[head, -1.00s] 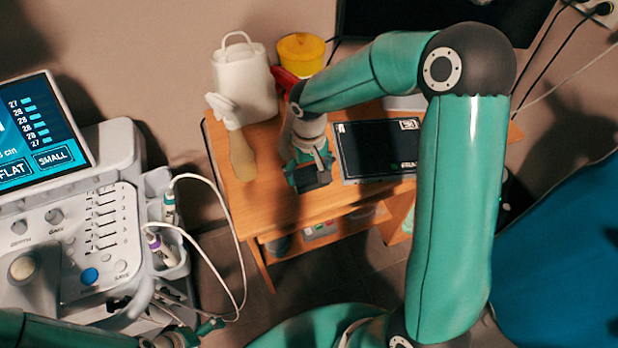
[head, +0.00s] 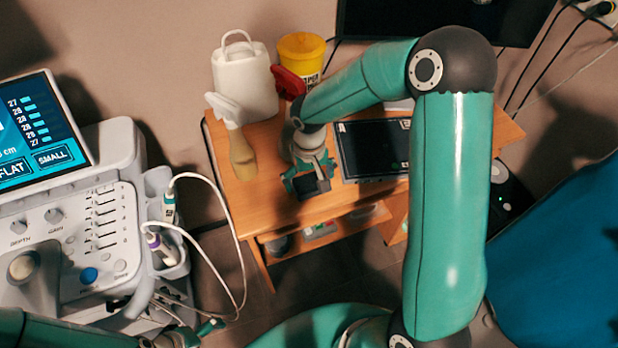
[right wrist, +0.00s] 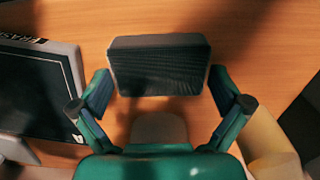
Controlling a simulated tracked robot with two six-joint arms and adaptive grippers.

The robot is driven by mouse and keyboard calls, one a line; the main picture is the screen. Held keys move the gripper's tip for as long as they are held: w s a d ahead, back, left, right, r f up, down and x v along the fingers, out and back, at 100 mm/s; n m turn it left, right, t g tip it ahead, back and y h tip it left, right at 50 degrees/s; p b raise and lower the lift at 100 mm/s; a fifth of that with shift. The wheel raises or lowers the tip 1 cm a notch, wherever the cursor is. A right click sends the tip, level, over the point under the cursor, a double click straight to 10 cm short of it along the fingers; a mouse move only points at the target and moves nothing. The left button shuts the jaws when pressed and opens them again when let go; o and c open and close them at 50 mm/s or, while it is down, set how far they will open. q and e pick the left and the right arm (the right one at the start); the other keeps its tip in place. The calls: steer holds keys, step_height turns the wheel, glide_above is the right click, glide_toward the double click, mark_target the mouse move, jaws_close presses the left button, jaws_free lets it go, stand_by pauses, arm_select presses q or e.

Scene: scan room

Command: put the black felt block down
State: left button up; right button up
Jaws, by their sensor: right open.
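The black felt block (right wrist: 160,66) is at the wooden desk top (right wrist: 238,42) in the right wrist view, its ribbed dark face toward the camera. It also shows in the head view as a dark shape (head: 308,186) near the desk's front edge. My right gripper (right wrist: 160,85) is open, one finger on each side of the block, with narrow gaps showing. The block's underside is hidden, but it appears to rest on the desk. My left gripper (head: 205,329) is at the bottom left, partly cut off, and its jaws are unclear.
A black tablet-like panel (head: 374,150) lies right of the block. A spray bottle (head: 241,152), a white jug (head: 245,85) and a yellow tub (head: 301,52) stand left and behind. The ultrasound console (head: 95,240) with hanging cables is at the left.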

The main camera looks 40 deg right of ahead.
mark_target(309, 178)
steer(key=shift+r, duration=0.15)
step_height(309, 178, up, 12)
stand_by(0.4)
stand_by(0.3)
